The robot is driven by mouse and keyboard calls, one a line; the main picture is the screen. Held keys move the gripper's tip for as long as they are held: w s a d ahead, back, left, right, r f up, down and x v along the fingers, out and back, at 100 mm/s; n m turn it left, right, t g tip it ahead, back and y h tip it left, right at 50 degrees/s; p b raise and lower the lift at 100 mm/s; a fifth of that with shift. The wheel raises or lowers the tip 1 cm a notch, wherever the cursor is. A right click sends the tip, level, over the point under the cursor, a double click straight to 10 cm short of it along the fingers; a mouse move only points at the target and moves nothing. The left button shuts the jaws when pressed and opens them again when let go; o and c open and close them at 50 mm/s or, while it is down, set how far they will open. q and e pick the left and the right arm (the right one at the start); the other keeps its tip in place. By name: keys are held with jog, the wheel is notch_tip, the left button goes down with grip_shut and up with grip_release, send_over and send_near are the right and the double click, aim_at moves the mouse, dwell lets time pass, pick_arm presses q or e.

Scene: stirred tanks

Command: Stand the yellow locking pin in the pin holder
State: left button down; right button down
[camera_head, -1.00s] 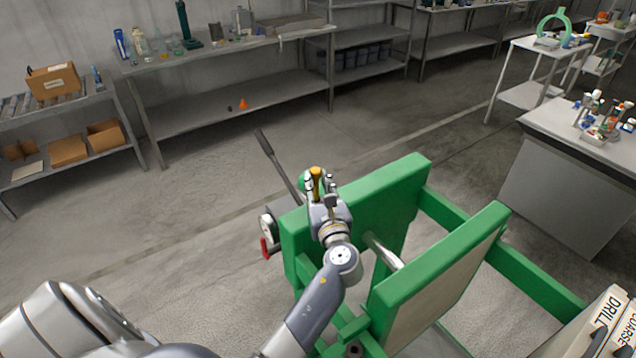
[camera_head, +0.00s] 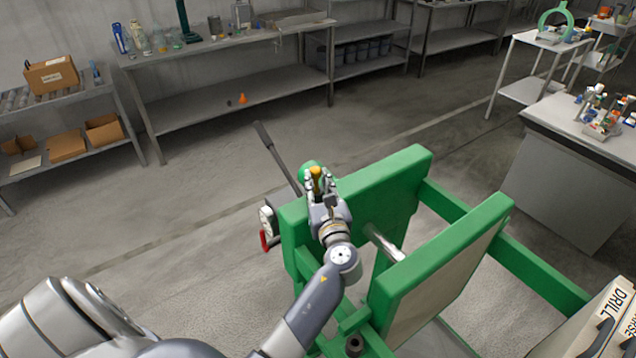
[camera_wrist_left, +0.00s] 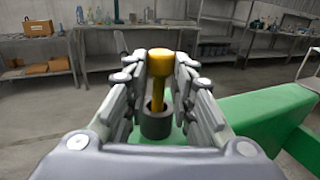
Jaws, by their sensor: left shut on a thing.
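My left gripper (camera_head: 316,184) is shut on the yellow locking pin (camera_head: 316,178) above the left end of the green frame. In the left wrist view the pin (camera_wrist_left: 158,70) stands upright between the fingers, its wide yellow head on top. Its shaft points down to a grey, round, open-topped pin holder (camera_wrist_left: 157,127) between the fingers. The shaft's lower end overlaps the holder's mouth, and I cannot tell how deep it sits. The right gripper is not in view.
The green frame (camera_head: 408,172) has two upright panels with a metal rod (camera_head: 386,244) between them. A dark lever (camera_head: 278,158) and a red handle (camera_head: 265,240) are at its left. A grey bench (camera_head: 580,135) stands right. The floor on the left is clear.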

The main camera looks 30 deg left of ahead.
pick_arm(q)
jog(key=c, duration=1.3)
grip_release()
jog(key=v, duration=1.2)
